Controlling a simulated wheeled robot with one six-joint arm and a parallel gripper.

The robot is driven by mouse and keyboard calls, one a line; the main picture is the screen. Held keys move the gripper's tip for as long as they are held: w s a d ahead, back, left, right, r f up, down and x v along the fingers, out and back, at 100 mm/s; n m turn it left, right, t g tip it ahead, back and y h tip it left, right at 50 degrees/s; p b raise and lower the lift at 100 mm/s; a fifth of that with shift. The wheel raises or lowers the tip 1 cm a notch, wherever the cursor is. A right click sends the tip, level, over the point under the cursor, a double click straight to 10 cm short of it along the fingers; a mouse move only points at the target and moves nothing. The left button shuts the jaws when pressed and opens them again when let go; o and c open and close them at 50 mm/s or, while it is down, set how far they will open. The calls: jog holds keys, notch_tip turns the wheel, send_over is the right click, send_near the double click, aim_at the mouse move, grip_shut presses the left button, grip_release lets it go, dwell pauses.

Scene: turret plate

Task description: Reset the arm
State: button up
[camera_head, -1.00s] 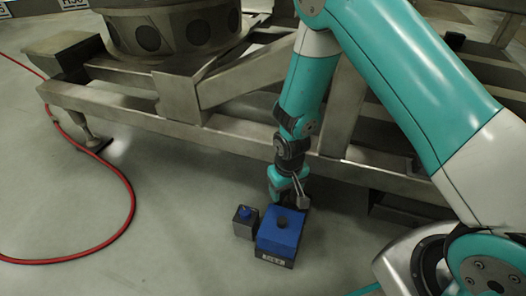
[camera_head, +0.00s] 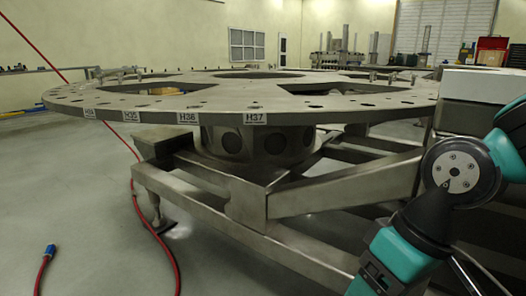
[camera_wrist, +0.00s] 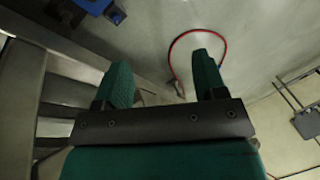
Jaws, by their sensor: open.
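My arm shows at the right of the head view, bent at a teal and dark joint, and runs out of the bottom edge. My gripper is outside the head view. In the wrist view my gripper (camera_wrist: 163,78) has its two green fingers spread apart, with nothing held between them. Grey floor and part of a red hose (camera_wrist: 223,43) lie beyond the fingers. A blue-topped box (camera_wrist: 92,6) is cut off at the top left of the wrist view, clear of the fingers.
The large round turret plate (camera_head: 210,101), with labels along its rim, stands on a heavy metal frame (camera_head: 215,196). The red hose (camera_head: 154,232) and a blue connector (camera_head: 50,251) lie on open floor at left. Frame beams (camera_wrist: 22,95) run close along the wrist view's left side.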

jog(key=s+r+n+p, duration=0.1)
jog(key=s+r+p, duration=0.1)
jog(key=s+r, duration=0.3)
notch_tip(320, 180, up, 36)
jog(key=p, duration=3.6)
jog(key=shift+w+d, duration=0.15)
